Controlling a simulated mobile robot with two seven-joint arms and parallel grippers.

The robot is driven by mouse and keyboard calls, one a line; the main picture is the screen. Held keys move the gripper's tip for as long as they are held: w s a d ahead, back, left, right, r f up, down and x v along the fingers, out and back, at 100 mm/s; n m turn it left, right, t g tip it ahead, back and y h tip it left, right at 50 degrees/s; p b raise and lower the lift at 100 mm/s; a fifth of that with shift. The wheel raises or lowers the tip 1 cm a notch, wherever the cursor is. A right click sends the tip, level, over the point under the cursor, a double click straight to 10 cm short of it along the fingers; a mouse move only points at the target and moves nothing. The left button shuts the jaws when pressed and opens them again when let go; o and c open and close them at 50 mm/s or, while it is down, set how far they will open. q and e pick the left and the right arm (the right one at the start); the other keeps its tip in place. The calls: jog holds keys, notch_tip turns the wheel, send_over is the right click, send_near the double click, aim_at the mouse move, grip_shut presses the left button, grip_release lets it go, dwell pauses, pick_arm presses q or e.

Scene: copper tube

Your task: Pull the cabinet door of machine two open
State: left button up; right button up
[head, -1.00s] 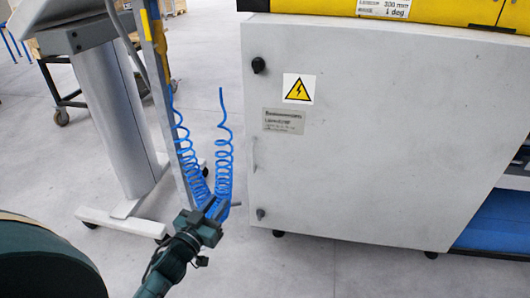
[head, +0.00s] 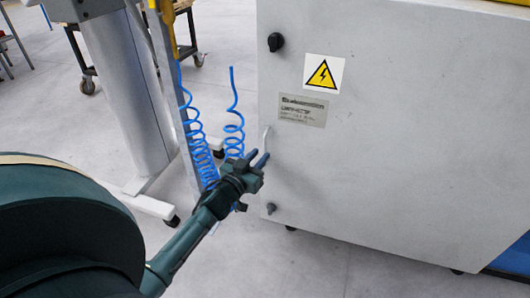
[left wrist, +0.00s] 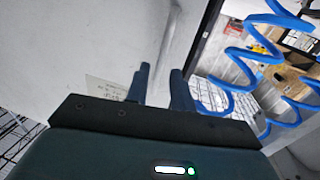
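The cabinet door (head: 390,150) is a large pale grey panel, and it looks shut. A small light handle (head: 266,138) stands upright near its left edge. My left gripper (head: 259,157) is just below and beside the handle, with its fingers pointing up towards it. In the left wrist view the two fingers of the gripper (left wrist: 160,70) are apart, with the pale door surface (left wrist: 95,40) ahead of them. I cannot tell whether the handle lies between the fingers. My right gripper is not in view.
A black knob (head: 275,42) and a lower lock (head: 271,209) sit on the door's left side. Blue coiled hoses (head: 234,115) hang close to my left gripper. A grey stand (head: 120,90) is at the left. The floor before the door is clear.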

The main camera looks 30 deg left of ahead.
aim_at(265, 150)
pick_arm(q)
jog(key=shift+w+a+b, duration=0.1)
jog(key=shift+w+b, duration=0.25)
jog(key=shift+w, duration=1.75)
jog(key=shift+c, duration=0.3)
grip_shut()
